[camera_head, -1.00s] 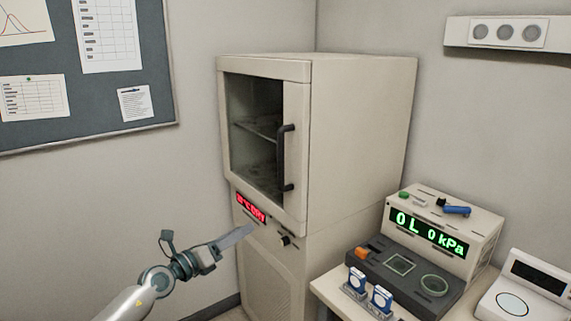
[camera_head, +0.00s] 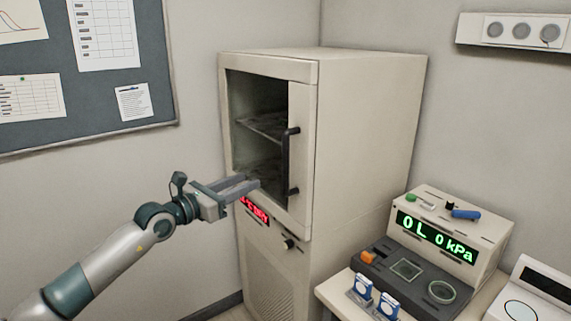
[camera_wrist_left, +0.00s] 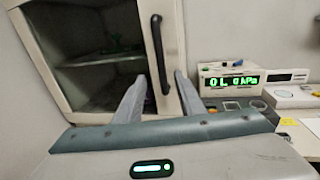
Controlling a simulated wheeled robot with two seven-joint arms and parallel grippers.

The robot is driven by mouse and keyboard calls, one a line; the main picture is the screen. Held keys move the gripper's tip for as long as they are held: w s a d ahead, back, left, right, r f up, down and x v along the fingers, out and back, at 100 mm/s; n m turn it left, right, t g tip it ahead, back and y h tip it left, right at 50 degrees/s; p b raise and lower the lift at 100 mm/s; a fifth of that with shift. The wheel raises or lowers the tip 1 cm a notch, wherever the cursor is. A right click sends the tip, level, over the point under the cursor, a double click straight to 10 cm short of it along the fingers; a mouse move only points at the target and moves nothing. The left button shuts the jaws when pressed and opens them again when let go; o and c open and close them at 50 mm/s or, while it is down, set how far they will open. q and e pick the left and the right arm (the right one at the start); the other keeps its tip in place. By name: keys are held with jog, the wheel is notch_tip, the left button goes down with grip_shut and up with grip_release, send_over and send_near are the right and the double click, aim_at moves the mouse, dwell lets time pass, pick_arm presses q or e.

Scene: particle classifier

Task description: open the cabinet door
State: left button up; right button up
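The beige cabinet (camera_head: 370,125) stands in the corner. Its framed glass door (camera_head: 300,205) looks shut, with shelves visible behind the glass. The dark vertical handle (camera_head: 287,160) is on the door's right side. My left gripper (camera_head: 250,183) is open and empty in front of the lower part of the door, left of the handle's lower end in the head view. In the left wrist view the handle (camera_wrist_left: 160,55) appears between the two spread fingers (camera_wrist_left: 158,95), toward the right one. I cannot tell whether they touch it. My right gripper is not in view.
Below the door are a red display (camera_head: 256,211) and a knob (camera_head: 289,244). To the right, a table holds a device with a green display (camera_head: 435,235) and a white instrument (camera_head: 530,295). A notice board (camera_head: 90,110) hangs on the left wall.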

pick_arm(q)
jog(key=b, duration=0.4)
send_over(285, 189)
jog(key=shift+w, duration=0.5)
grip_shut()
